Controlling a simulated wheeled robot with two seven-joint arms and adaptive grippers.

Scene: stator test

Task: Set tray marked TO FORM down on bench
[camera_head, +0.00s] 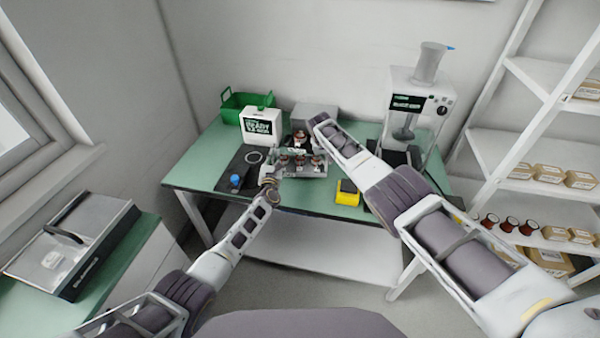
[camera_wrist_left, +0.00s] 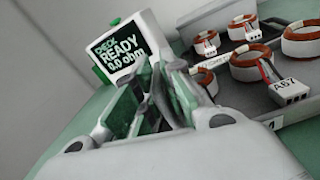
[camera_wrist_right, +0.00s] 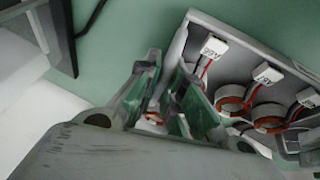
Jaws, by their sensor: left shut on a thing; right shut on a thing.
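The grey tray (camera_head: 306,171) is at the middle of the green bench (camera_head: 205,165), with several copper-wound stators in it. It also shows in the left wrist view (camera_wrist_left: 262,106) and in the right wrist view (camera_wrist_right: 262,52), where the stators have white tags. My left gripper (camera_head: 271,172) is shut on the tray at its left end. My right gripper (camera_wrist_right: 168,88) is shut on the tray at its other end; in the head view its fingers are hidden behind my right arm. The tray looks about level. I cannot tell whether its underside touches the bench. No TO FORM marking is readable.
A white meter reading READY (camera_head: 262,126) stands behind left, near a green bin (camera_head: 234,101) and a grey box (camera_head: 318,112). A dark mat (camera_head: 232,172) lies left, a yellow device (camera_head: 347,196) front right. A white machine (camera_head: 420,108) stands right, beside shelves (camera_head: 505,140).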

